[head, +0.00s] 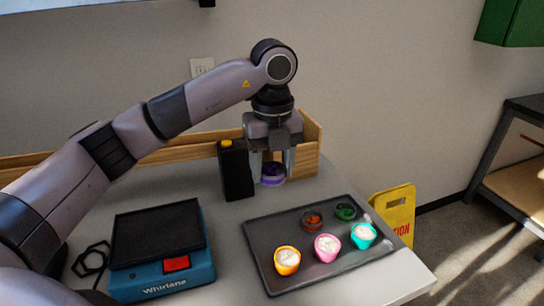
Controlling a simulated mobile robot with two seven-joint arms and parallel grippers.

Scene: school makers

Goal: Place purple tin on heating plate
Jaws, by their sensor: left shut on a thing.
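The purple tin (272,180) is a small round tin near the back of the table, beside a dark box. My left gripper (272,168) points straight down and is shut on the purple tin, with a finger on either side. I cannot tell whether the tin touches the table. The heating plate (158,233) has a flat black top and a blue body with a red switch and the word Whirlane. It stands at the front left, with its top bare. My right gripper is out of view.
A dark tray (338,276) at the front right holds several small coloured cups and dishes. A tall black box (235,170) with a yellow cap stands just left of the gripper. A wooden rim (309,133) runs behind.

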